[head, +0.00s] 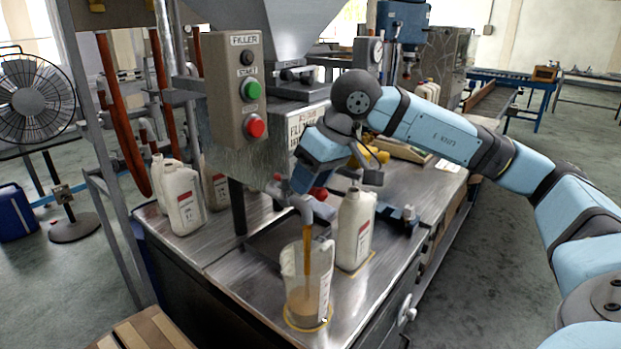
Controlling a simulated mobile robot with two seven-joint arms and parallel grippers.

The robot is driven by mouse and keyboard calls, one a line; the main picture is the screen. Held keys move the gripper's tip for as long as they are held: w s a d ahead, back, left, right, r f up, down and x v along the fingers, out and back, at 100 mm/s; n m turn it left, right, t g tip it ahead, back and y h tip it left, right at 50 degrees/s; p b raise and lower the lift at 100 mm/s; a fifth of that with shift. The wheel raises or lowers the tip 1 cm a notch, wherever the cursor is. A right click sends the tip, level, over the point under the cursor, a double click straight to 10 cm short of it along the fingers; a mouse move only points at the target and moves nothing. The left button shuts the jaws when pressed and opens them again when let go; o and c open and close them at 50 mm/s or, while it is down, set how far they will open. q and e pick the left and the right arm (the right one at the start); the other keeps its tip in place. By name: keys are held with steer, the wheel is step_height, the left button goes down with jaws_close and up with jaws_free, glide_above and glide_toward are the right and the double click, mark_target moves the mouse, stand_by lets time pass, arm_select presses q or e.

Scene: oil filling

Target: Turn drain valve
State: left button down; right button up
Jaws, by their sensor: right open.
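A metal spout (304,204) sticks out from the front of the filling machine, with a small red part (319,193) beside it that may be the drain valve's handle. Brown oil (308,245) runs from the spout down into a clear, open-topped container (293,280), which has some oil in its bottom. My right gripper (328,184) is open, close above and beside the spout. It partly hides the valve, and I cannot tell whether it touches the handle. My left gripper is not in view.
A white bottle (354,230) stands right of the container on the metal bench (222,252). Several white bottles (183,200) stand at the left. A control box (234,90) with green and red buttons hangs above. A wooden crate (150,330) is at the bottom left.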

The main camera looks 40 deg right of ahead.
steer(key=p+v, duration=0.1)
steer(key=v, duration=1.2)
steer(key=shift+r, duration=0.25)
steer(key=shift+d, duration=0.1)
steer(key=shift+s, duration=0.1)
